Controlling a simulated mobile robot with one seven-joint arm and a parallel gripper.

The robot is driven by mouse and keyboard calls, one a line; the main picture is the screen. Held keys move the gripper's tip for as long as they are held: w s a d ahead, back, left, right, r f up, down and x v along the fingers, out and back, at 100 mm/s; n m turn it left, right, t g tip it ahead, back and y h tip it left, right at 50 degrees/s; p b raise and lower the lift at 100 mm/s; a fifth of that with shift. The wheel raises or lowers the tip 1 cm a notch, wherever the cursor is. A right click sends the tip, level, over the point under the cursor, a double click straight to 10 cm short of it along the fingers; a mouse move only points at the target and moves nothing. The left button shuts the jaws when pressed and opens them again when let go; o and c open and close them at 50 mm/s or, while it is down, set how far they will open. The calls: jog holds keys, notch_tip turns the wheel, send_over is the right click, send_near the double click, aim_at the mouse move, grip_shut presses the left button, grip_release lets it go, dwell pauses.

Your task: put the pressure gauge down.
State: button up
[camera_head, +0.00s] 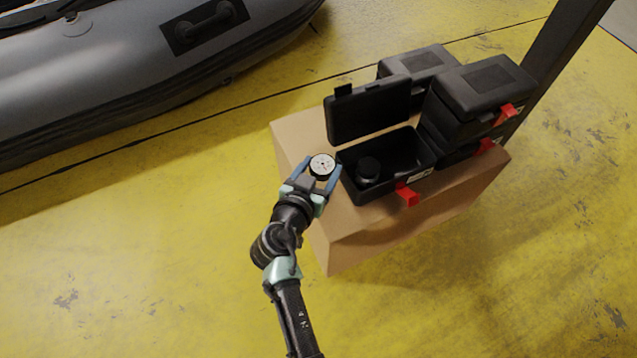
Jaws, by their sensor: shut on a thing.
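The pressure gauge (322,165) is a small round dial with a white face and a dark rim. My gripper (318,172) is shut on it, with one blue-grey finger on each side. The dial faces up toward the camera. The gripper holds it over the left part of the cardboard box top (296,133), just left of the open black case (376,197). I cannot tell whether the gauge touches the box top or hangs above it.
The open case has its lid (369,110) raised at the back, a round black item (368,170) inside and a red latch (407,195) in front. Closed black cases (480,92) stand behind right, near a dark post (562,50). A grey inflatable boat (120,70) lies upper left.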

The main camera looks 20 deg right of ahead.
jog(key=shift+f+b, duration=1.35)
jog(key=shift+f, duration=1.25)
jog(key=shift+f+b, duration=0.3)
jog(key=shift+b, duration=0.05)
jog(key=o, duration=1.2)
jog(key=shift+r, duration=0.1)
jog(key=shift+r, duration=0.1)
